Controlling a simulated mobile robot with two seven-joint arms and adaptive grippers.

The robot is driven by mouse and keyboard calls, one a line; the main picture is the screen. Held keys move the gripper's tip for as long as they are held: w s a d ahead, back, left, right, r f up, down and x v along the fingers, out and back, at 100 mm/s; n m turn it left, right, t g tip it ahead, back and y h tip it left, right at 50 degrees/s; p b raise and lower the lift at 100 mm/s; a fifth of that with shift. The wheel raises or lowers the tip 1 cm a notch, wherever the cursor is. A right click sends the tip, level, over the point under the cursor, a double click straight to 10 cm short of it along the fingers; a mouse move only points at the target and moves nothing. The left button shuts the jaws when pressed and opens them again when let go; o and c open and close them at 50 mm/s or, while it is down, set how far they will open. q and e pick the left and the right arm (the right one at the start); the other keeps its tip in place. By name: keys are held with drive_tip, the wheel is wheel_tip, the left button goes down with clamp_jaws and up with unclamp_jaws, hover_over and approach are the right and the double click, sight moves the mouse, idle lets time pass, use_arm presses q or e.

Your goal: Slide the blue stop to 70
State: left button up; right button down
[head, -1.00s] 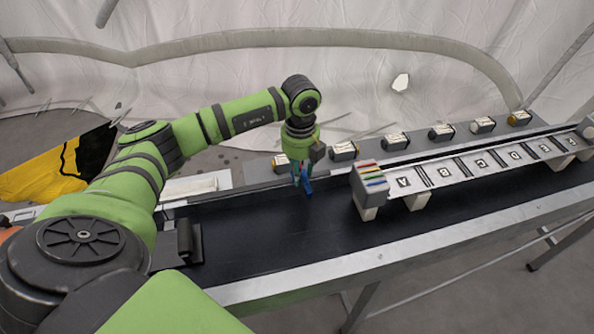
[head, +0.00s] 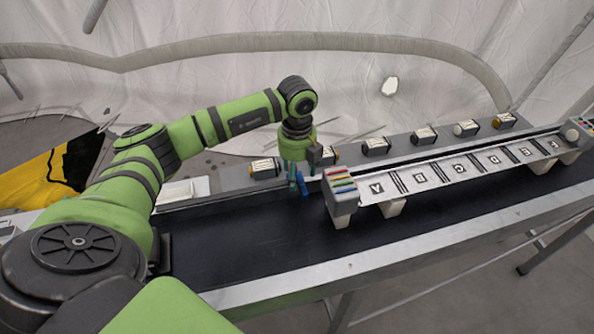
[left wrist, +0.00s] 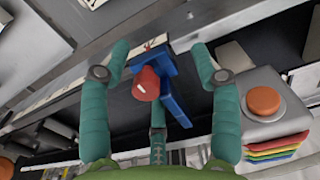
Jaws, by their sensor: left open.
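The blue stop (head: 302,187) shows in the head view as a small blue piece at the conveyor's far-side rail, partly hidden by my left gripper (head: 296,180). In the left wrist view the blue stop (left wrist: 174,95) has a red knob (left wrist: 146,84) and lies between the spread teal fingers of my left gripper (left wrist: 158,58). The left gripper is open around the stop. I cannot tell whether a finger touches it. A pale scale strip (left wrist: 105,90) runs beside the stop; its numbers are too small to read. My right gripper is not in view.
A grey box with coloured stripes (head: 341,194) stands just right of the gripper, and its orange button (left wrist: 263,101) shows in the wrist view. A lettered panel (head: 450,170) extends right. Small black boxes (head: 376,146) line the far side. The near belt (head: 250,245) is clear.

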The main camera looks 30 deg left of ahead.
use_arm(q)
wheel_tip(320, 180, up, 12)
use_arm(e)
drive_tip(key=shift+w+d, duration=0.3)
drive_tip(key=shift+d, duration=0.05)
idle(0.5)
